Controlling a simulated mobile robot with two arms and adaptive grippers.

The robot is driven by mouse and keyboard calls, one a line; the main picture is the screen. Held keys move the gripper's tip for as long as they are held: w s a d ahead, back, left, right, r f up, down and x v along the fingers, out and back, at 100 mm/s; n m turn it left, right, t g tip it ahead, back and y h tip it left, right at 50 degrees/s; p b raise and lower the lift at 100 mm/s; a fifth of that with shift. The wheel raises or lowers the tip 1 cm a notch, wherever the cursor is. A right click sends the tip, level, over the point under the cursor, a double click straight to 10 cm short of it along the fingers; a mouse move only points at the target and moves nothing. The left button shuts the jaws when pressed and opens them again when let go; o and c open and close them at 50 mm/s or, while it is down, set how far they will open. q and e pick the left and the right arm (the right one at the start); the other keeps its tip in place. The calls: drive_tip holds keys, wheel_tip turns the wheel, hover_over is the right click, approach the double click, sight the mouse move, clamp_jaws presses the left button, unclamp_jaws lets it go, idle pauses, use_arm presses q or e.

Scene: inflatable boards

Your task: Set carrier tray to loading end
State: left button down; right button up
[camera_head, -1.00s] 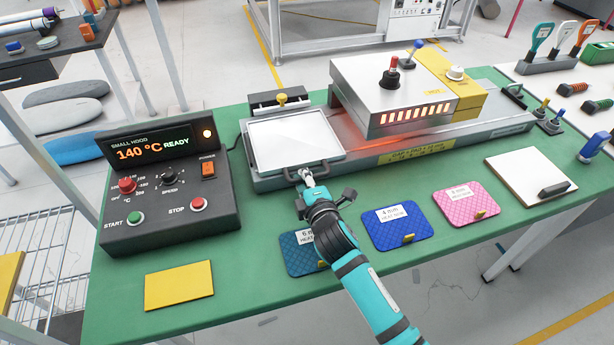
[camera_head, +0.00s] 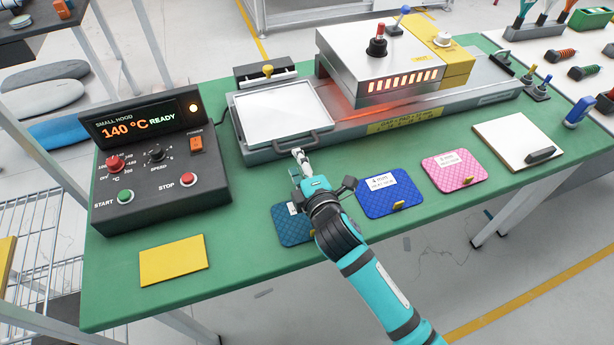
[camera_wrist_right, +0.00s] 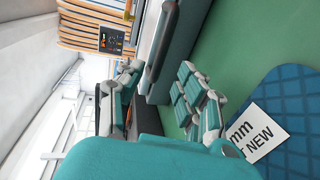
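The carrier tray (camera_head: 285,112) is a white plate in a grey frame, lying at the left end of the long metal bed (camera_head: 350,138). Its dark handle (camera_head: 304,143) sticks out at the front edge. My right gripper (camera_head: 297,153) is just in front of the handle, low over the table. In the right wrist view its two fingers (camera_wrist_right: 158,78) are spread with nothing between them. A dark bar that looks like the handle (camera_wrist_right: 161,45) lies beyond the fingertips. Whether a finger touches it I cannot tell. My left gripper is not in view.
The heater hood (camera_head: 375,62) glows over the bed, right of the tray. A control box (camera_head: 160,165) reading 140 °C READY stands at the left. Blue (camera_head: 385,195) and pink (camera_head: 453,173) mats lie in front. My right arm partly covers a teal mat (camera_head: 288,225).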

drive_tip(key=v, duration=0.6)
idle(0.4)
